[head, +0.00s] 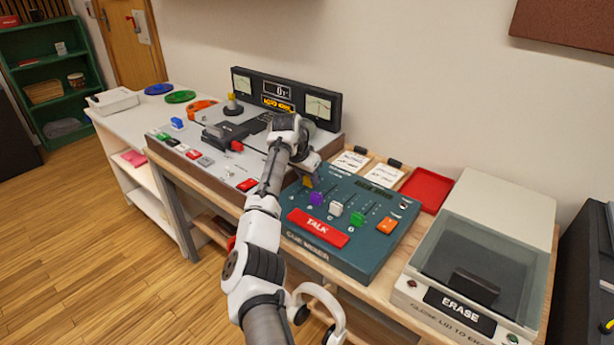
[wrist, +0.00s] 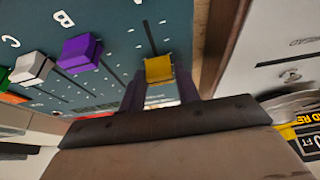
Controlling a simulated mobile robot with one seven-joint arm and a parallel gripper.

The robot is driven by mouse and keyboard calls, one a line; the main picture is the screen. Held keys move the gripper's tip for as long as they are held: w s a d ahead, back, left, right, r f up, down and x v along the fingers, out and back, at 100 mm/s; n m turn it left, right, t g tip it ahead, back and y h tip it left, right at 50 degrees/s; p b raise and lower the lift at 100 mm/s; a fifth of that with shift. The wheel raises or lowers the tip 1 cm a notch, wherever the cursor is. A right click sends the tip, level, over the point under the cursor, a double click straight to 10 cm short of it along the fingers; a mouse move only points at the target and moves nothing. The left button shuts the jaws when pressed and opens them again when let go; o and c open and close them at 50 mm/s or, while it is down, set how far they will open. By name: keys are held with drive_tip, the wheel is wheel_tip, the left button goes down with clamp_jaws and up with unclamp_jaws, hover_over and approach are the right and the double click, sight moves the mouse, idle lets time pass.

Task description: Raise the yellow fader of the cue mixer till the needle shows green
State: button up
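The teal cue mixer (head: 345,245) sits on the bench with purple (head: 316,198), white (head: 336,208), green (head: 357,218) and orange (head: 387,225) controls and a red TALK bar (head: 318,227). Its yellow fader (head: 308,182) is at the left, partly hidden by my gripper (head: 308,176). In the wrist view, the yellow fader cap (wrist: 159,68) sits between the tips of my gripper (wrist: 160,82). The fingers stand apart with slight gaps beside the cap; no grip shows. Two needle meters, left (head: 242,84) and right (head: 318,107), stand behind; their needles are too small to read.
A grey console (head: 215,165) with coloured buttons lies left of the mixer. A red tray (head: 427,190) and note cards (head: 350,163) lie behind it. An ERASE box (head: 455,300) with a clear lid stands to the right. White headphones (head: 318,292) hang below the front edge.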

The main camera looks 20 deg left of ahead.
drive_tip(key=o, duration=0.3)
drive_tip(key=b+v, duration=0.2)
drive_tip(key=v, duration=1.2)
drive_tip(key=shift+w, duration=0.1)
